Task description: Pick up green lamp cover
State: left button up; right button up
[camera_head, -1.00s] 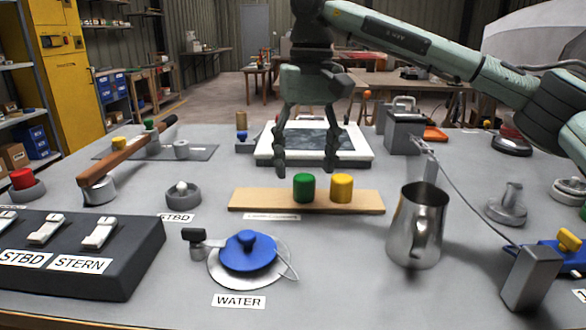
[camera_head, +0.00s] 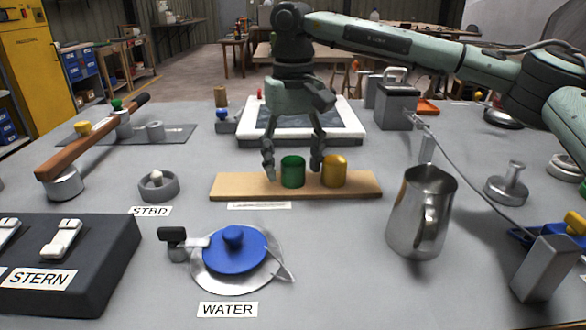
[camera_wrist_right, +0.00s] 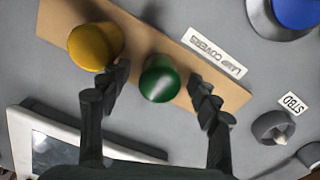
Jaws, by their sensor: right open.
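The green lamp cover (camera_head: 293,172) is a small upright cylinder on a wooden board (camera_head: 235,187). A yellow lamp cover (camera_head: 335,171) stands just to its right on the same board. My right gripper (camera_head: 294,170) is open, pointing down, with its fingers at either side of the green cover and a little behind it. In the right wrist view, the green cover (camera_wrist_right: 159,79) lies between the open fingers (camera_wrist_right: 158,104), apart from both. There the left finger is close to the yellow cover (camera_wrist_right: 95,46). My left gripper is not in view.
A metal jug (camera_head: 420,212) stands to the right of the board. A blue-lidded WATER fitting (camera_head: 235,250) sits in front, and a STBD ring (camera_head: 158,186) to the left. A white-framed panel (camera_head: 350,140) lies behind the gripper.

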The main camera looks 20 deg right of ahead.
aim_at(293, 160)
jog(key=shift+c, duration=0.8)
jog(key=c, duration=0.9)
pick_arm(q)
jog(key=shift+w, duration=0.15)
pick_arm(e)
jog(key=shift+o, duration=0.2)
jog(key=shift+r, duration=0.1)
jog(key=shift+r, duration=0.55)
notch_tip(293, 160, up, 2)
jog(key=shift+r, duration=0.15)
pick_arm(q)
jog(key=shift+s+d+p+x, duration=0.1)
jog(key=shift+p+x, duration=0.25)
jog(key=shift+x, duration=0.4)
jog(key=shift+s+d+p+x, duration=0.15)
jog(key=shift+p+x, duration=0.15)
jog(key=shift+x, duration=0.45)
jog(key=shift+s+d+p+x, duration=0.1)
jog(key=shift+p+x, duration=0.25)
jog(key=shift+x, duration=0.45)
pick_arm(e)
jog(key=w+a+r, duration=0.6)
jog(key=w+r, duration=0.1)
jog(key=w, duration=0.3)
jog(key=shift+r, duration=0.25)
